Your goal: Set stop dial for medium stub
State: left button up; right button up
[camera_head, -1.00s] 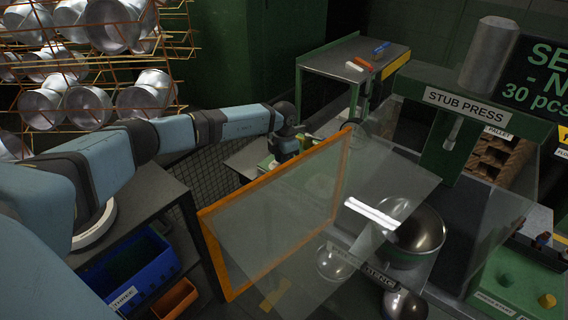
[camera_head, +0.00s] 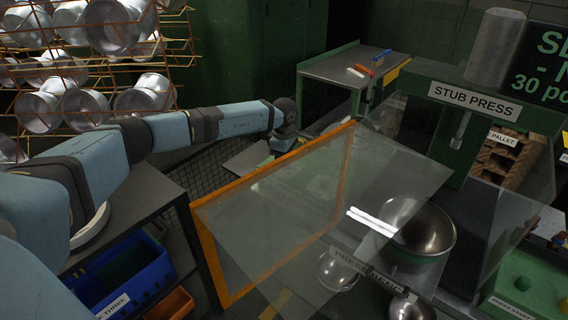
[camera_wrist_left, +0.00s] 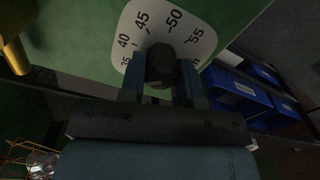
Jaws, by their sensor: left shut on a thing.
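The stop dial's white scale plate (camera_wrist_left: 190,25) shows in the left wrist view on a green panel, with printed numbers 35, 40, 45, 50 and 55. Its dark knob (camera_wrist_left: 161,62) stands in front of the plate. My left gripper (camera_wrist_left: 160,84) is shut on the knob, with one finger on each side. The knob's pointer mark cannot be made out, so its setting is unclear. In the head view my left arm (camera_head: 235,120) reaches to the far side of an orange-framed clear guard (camera_head: 205,245); the dial and fingertips cannot be made out there. My right gripper is not in view.
The stub press (camera_head: 475,101) stands at the right, with a metal bowl (camera_head: 425,232) below it behind clear panels. Blue bins show at lower left (camera_head: 150,268) and in the wrist view (camera_wrist_left: 240,92). A rack of metal pots fills the upper left.

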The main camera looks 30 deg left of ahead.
pick_arm(q)
jog(key=m+b, duration=0.1)
jog(key=m, duration=0.2)
jog(key=shift+w, duration=0.1)
jog(key=m+b, duration=0.1)
jog(key=m, duration=0.2)
jog(key=shift+w+m+b, duration=0.1)
jog(key=shift+m+b, duration=0.3)
jog(key=shift+m, duration=0.6)
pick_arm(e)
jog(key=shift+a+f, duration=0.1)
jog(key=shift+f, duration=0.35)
pick_arm(q)
jog(key=shift+m, duration=0.3)
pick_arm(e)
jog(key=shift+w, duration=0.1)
pick_arm(q)
jog(key=o, duration=0.9)
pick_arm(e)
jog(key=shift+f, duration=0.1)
pick_arm(q)
notch_tip(320, 180, up, 14)
jog(key=shift+f, duration=0.1)
